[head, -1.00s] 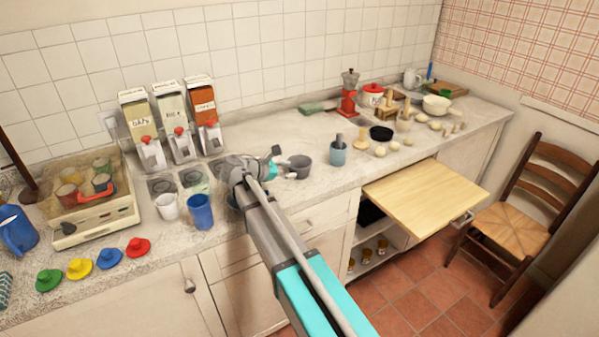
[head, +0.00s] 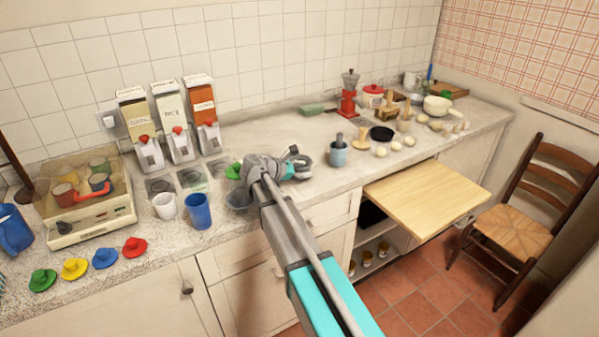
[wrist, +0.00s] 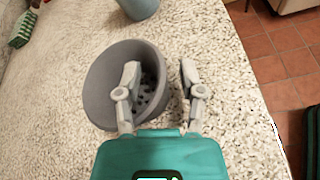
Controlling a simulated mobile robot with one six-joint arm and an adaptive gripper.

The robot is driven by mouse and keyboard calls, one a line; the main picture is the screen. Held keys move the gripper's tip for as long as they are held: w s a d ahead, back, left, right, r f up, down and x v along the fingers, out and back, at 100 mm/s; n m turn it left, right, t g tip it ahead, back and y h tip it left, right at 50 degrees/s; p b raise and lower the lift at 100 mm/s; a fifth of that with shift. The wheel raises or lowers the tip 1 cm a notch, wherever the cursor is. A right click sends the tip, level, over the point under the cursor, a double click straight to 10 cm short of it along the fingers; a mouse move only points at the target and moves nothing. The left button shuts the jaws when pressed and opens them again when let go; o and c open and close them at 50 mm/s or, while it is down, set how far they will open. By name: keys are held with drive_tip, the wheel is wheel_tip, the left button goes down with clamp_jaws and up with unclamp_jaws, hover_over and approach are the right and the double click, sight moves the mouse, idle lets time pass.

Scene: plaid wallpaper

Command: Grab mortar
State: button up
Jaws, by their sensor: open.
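A grey round vessel (wrist: 100,88) with dark bits inside, apparently the mortar, stands on the counter in the wrist view. My gripper (wrist: 160,68) is open at its right wall. The left finger is over the inside and the right finger is outside the rim, with nothing held between them. I cannot tell whether either finger touches the wall. In the head view my gripper (head: 303,163) largely hides this vessel. A blue-grey cup (head: 338,157) with a dark stick standing in it is just to the right; its lower part shows at the top of the wrist view (wrist: 139,7).
A white cup (head: 165,207) and a blue cup (head: 198,212) stand left of my arm. Dispensers (head: 170,125) line the wall. Round pale items and a dark bowl (head: 381,134) lie to the right. A wooden board (head: 425,198) sticks out below the counter's front edge.

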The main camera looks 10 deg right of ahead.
idle(0.5)
clamp_jaws()
